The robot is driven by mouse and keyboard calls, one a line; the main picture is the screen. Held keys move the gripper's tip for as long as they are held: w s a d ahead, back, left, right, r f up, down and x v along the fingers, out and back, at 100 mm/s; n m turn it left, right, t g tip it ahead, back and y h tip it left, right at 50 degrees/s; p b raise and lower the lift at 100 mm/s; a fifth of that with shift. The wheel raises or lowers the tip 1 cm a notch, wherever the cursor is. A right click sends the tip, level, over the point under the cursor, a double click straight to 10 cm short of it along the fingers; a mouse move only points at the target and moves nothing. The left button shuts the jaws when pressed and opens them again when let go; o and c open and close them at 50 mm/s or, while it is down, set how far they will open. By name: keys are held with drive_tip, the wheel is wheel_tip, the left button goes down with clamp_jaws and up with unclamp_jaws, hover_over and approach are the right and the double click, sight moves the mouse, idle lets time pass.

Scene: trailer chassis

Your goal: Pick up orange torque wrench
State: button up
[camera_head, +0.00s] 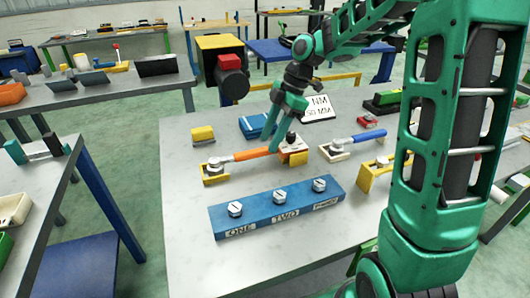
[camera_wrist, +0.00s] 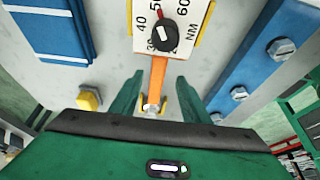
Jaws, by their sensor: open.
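The orange torque wrench (camera_head: 246,155) lies across yellow supports on the grey table, with a silver head at its left end. Its right end meets a white plate with a dial. In the wrist view the orange shaft (camera_wrist: 157,72) runs between my gripper's fingers, below a black knob on a scale plate marked 40, 50, 60 NM. My gripper (camera_head: 281,138) points down near the plate end of the wrench. In the wrist view my gripper (camera_wrist: 159,82) is open, one finger on each side of the shaft. I cannot tell whether either finger touches it.
A blue bar (camera_head: 262,219) with several bolts stands in front of the wrench. A blue-handled wrench (camera_head: 356,141) lies to the right. A yellow block (camera_head: 202,134) and a blue case (camera_head: 255,126) are behind. The table's front left is clear.

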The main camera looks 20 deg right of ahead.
sight(264, 148)
drive_tip(key=x, duration=0.5)
drive_tip(key=shift+w, duration=0.3)
clamp_jaws()
